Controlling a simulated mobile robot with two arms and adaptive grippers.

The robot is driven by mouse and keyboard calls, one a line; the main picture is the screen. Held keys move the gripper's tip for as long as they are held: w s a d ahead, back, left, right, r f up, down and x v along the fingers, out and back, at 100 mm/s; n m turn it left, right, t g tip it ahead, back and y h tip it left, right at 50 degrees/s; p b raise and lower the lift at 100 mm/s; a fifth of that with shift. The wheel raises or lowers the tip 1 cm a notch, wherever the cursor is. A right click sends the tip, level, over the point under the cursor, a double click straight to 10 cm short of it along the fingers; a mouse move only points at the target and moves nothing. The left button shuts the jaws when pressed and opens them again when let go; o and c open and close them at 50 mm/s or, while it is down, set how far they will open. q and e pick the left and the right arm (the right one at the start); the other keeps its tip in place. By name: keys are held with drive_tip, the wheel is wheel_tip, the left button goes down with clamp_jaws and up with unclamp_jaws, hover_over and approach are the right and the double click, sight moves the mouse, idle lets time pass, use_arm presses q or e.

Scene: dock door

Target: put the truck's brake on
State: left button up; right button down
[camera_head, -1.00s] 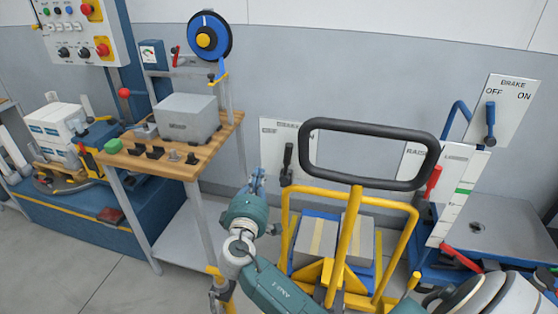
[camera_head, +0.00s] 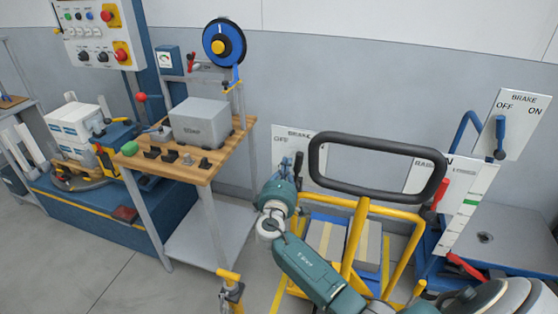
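A yellow-framed truck (camera_head: 390,246) with a black loop handle (camera_head: 432,185) stands in the middle and carries boxes. Behind its handle, at the left, is a pale plate (camera_head: 283,134) marked BRAKE, partly hidden. A dark upright lever (camera_head: 298,163) stands in front of that plate. My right gripper (camera_head: 286,166) is just left of this lever, its small fingers partly lost against the plate; I cannot tell if they touch it or are open. At the right, another plate (camera_head: 517,122) reads BRAKE, OFF, ON; its blue lever (camera_head: 500,130) points up below OFF. My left gripper is not in view.
A wooden-topped bench (camera_head: 196,172) with a grey box (camera_head: 200,121) and reel (camera_head: 224,43) stands left of my arm. A blue cart (camera_head: 513,240) with a red lever (camera_head: 439,193) stands at the right. Floor is clear at the lower left.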

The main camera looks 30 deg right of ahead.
sight(301, 165)
drive_tip(key=shift+f, duration=0.1)
drive_tip(key=s+d+m+b, duration=0.1)
drive_tip(key=b, duration=0.2)
drive_tip(key=s+d+m+b, duration=0.1)
drive_tip(key=b, duration=0.2)
drive_tip(key=shift+s+d+f+m, duration=0.15)
drive_tip(key=shift+s+f+m, duration=0.05)
drive_tip(key=shift+s+m, duration=0.2)
drive_tip(key=shift+s+d+r, duration=0.2)
drive_tip(key=shift+s+d, duration=0.15)
